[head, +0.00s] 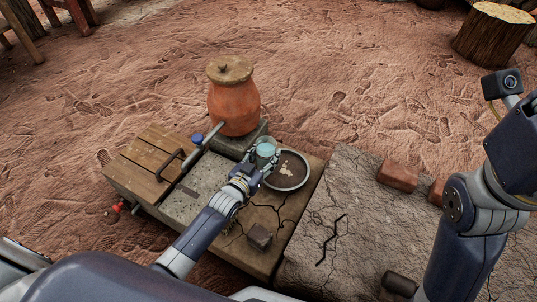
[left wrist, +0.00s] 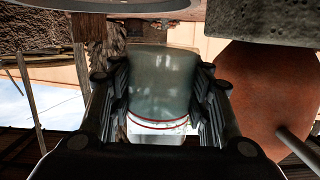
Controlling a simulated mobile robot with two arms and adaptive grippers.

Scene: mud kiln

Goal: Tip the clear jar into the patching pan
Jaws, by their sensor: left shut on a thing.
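The clear jar (head: 265,149) looks pale blue-green and roughly upright in the head view. My left gripper (head: 256,162) is shut on it, at the far left edge of the patching pan (head: 289,184). The pan is round, with a dark rim and dark brown contents with paler patches. In the left wrist view, which looks upside down, the jar (left wrist: 162,85) sits between both fingers of my left gripper (left wrist: 160,105) and has red bands. I cannot tell what the jar holds. My right arm shows at the right, but its gripper does not.
A lidded orange clay pot (head: 234,105) stands on a grey block just behind the jar. A wooden slatted box top (head: 148,160) lies left. A small dark block (head: 260,237) sits in front of the pan. Bricks (head: 397,175) lie on the cracked slab (head: 345,215) at right.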

